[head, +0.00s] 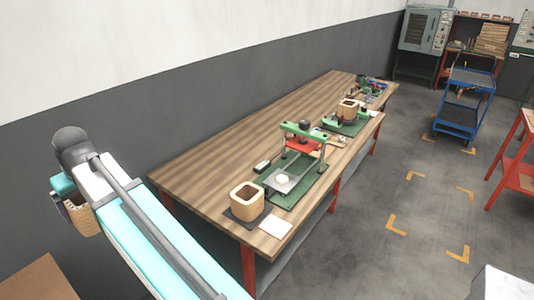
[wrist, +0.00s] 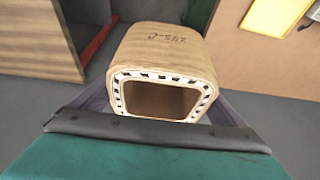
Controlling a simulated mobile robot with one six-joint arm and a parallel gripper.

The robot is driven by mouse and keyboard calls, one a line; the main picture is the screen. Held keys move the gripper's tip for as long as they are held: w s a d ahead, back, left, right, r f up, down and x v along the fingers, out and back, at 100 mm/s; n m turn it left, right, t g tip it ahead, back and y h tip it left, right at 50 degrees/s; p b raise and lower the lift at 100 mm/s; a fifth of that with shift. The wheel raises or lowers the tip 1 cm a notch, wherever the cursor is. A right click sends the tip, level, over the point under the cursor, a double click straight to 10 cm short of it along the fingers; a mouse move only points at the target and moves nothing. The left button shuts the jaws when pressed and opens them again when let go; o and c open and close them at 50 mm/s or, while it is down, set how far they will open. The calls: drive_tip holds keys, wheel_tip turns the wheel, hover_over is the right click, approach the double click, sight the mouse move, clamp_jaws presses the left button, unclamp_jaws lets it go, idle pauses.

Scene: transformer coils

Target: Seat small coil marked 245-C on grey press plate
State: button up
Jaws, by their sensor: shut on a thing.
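The small coil, a tan squared tube marked 245-C (wrist: 168,55), is held in my gripper (wrist: 150,112). In the wrist view its open end with a slotted white rim faces the camera, and a grey finger shows at each side. In the head view my gripper (head: 66,198) is at the left, with the coil (head: 84,220) beside the floor end of the workbench, well apart from the press. The grey press plate (head: 291,185) lies on a green base at the bench's near half, with a round white piece on it.
The wooden workbench (head: 220,146) stands along the wall. A tan square coil (head: 258,207) stands on a dark pad left of the plate. A green press frame with a red part (head: 302,143) rises behind it. Another coil (head: 349,106) stands farther back. A blue cart (head: 466,98) stands beyond.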

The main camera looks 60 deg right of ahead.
drive_tip(key=s+d+f, duration=0.1)
drive_tip(key=d+f, duration=0.2)
drive_tip(key=d, duration=1.5)
drive_tip(key=d+f, duration=0.2)
drive_tip(key=d, duration=1.6)
drive_tip(key=s+d+f, duration=0.2)
drive_tip(key=s+d, duration=0.4)
drive_tip(key=d, duration=0.4)
drive_tip(key=s+d+f, duration=0.2)
drive_tip(key=s+d, duration=0.5)
drive_tip(key=d, duration=0.4)
drive_tip(key=s+d+f, duration=0.2)
drive_tip(key=s+d, duration=0.5)
drive_tip(key=d, duration=0.3)
drive_tip(key=shift+d+f+b, duration=0.3)
drive_tip(key=shift+f, duration=0.05)
drive_tip(key=shift+f, duration=0.25)
drive_tip(key=shift+f+b, duration=1.15)
drive_tip(key=shift+f, duration=1.45)
drive_tip(key=shift+s, duration=0.1)
